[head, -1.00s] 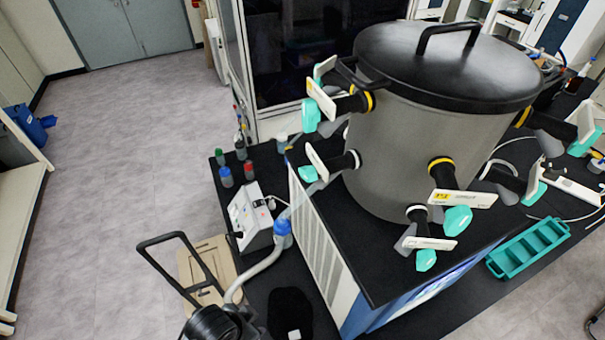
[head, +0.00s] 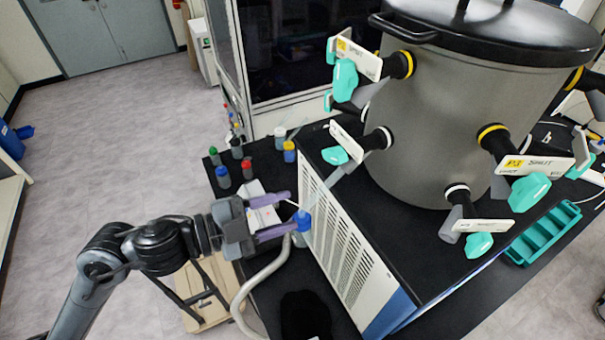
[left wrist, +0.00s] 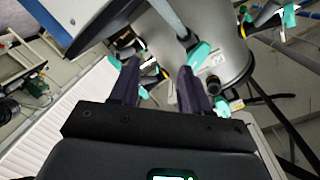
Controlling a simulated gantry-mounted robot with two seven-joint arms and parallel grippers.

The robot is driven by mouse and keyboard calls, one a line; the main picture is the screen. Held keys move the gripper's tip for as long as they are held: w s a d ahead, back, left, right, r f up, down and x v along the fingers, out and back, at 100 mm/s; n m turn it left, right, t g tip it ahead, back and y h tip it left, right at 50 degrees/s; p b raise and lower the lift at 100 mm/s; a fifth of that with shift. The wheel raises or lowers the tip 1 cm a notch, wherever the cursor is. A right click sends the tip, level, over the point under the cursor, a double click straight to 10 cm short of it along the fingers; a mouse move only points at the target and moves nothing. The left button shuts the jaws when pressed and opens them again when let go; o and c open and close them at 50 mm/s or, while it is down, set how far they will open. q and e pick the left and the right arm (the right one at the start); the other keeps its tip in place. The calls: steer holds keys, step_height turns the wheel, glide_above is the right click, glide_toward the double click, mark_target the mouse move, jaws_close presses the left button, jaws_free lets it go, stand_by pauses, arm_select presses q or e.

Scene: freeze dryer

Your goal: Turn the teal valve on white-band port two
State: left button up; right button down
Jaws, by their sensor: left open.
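The grey drum (head: 440,120) with a black lid carries ports with white or yellow bands, each with a teal valve and a white label. One white-band port (head: 378,138) on the left side has a teal valve (head: 335,155). Another white-band port (head: 457,193) at the lower front has a teal valve (head: 479,245). I cannot read the number on either white-band label. My left gripper (head: 293,211) is open and empty, left of the drum and its cabinet, apart from both valves. Its open fingers (left wrist: 159,66) show in the left wrist view. My right gripper is out of view.
A blue-capped fitting (head: 303,222) with a hose is close to the left fingertips. The white louvred cabinet (head: 340,245) stands under the drum. Several small bottles (head: 222,178) stand behind the gripper. A teal rack (head: 545,235) lies at the right. The floor at left is open.

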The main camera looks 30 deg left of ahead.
arm_select(q)
steer(key=m+t+b, duration=0.1)
steer(key=m+b, duration=0.1)
glide_toward(331, 158)
steer(key=v, duration=0.3)
steer(key=shift+t, duration=0.3)
steer(key=p+x, duration=0.2)
steer(key=x, duration=0.7)
steer(key=shift+w+d+f, duration=0.1)
steer(key=shift+w+d, duration=0.1)
steer(key=shift+d, duration=0.1)
steer(key=shift+x, duration=0.85)
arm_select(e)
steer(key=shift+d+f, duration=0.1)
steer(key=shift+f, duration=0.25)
arm_select(q)
steer(key=shift+f, duration=0.1)
steer(key=shift+c, duration=0.5)
jaws_close()
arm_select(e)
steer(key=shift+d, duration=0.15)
